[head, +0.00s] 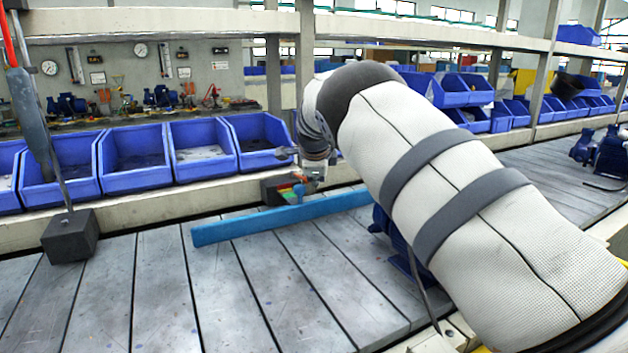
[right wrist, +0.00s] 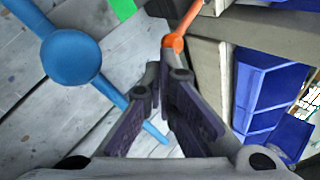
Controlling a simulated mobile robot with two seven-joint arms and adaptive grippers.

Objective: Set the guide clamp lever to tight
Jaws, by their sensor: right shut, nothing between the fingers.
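The guide clamp (head: 275,190), a dark block with red, orange and green parts, sits at the far edge of the conveyor. In the right wrist view its orange lever (right wrist: 187,22) has a rounded end just beyond my fingertips. A green patch (right wrist: 122,8) lies left of the lever. My right gripper (right wrist: 167,82) is shut and empty, close to the lever's end; I cannot tell whether it touches. In the head view the gripper (head: 306,180) is small and partly hidden by my arm. My left gripper is not in view.
A blue guide bar (head: 250,226) lies across the slatted conveyor (head: 160,290). A blue part with a round hub (right wrist: 72,60) is left of my fingers. Blue bins (head: 135,160) line the back. A dark block (head: 70,235) on a rod stands left.

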